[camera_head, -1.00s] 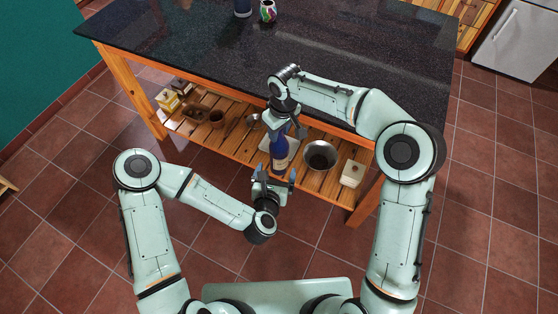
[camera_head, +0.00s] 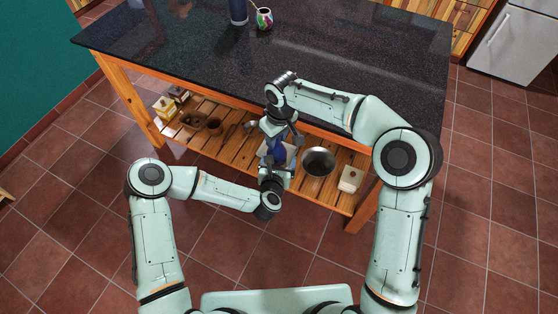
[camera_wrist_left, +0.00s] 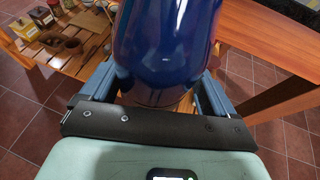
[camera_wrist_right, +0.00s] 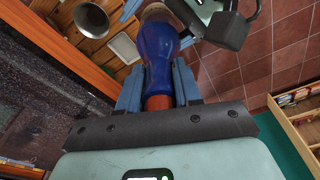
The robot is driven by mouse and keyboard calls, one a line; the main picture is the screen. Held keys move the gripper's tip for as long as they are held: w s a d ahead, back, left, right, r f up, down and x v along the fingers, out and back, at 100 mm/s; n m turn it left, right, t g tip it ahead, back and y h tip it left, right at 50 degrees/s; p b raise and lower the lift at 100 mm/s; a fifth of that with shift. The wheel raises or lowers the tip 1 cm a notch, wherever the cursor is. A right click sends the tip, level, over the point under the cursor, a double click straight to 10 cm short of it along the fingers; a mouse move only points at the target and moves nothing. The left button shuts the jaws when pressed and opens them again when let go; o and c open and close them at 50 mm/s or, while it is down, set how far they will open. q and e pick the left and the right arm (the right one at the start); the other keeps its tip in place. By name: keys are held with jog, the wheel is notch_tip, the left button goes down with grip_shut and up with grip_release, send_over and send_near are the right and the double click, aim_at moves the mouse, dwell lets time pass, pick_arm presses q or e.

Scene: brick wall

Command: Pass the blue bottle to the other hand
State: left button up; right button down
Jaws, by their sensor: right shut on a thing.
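The blue bottle (camera_head: 276,153) is in the air in front of the table. My right gripper (camera_head: 281,134) is shut on its upper end; the right wrist view shows the bottle (camera_wrist_right: 157,55) between the two fingers, with a reddish-brown part near the palm. My left gripper (camera_head: 274,171) is at the bottle's lower end. In the left wrist view the bottle (camera_wrist_left: 165,45) fills the space between the left fingers, which stand open on either side of it. Whether the left fingers touch it is hard to tell.
The dark-topped wooden table (camera_head: 330,65) stands just ahead. Its lower shelf bears a metal bowl (camera_head: 318,160), a pale box (camera_head: 350,179) and several small items. A dark blue cylindrical object (camera_head: 238,11) and a colourful cup (camera_head: 264,18) stand on the top.

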pick_arm(q)
jog(key=c, duration=1)
pick_arm(e)
jog(key=shift+r, duration=0.1)
pick_arm(q)
jog(key=shift+d+r, duration=0.1)
jog(key=shift+r, duration=0.1)
jog(key=c, duration=0.4)
pick_arm(e)
jog(key=c, duration=1.1)
grip_release()
jog(key=shift+a, duration=0.1)
pick_arm(q)
jog(key=shift+o, duration=0.2)
pick_arm(e)
jog(key=o, duration=0.4)
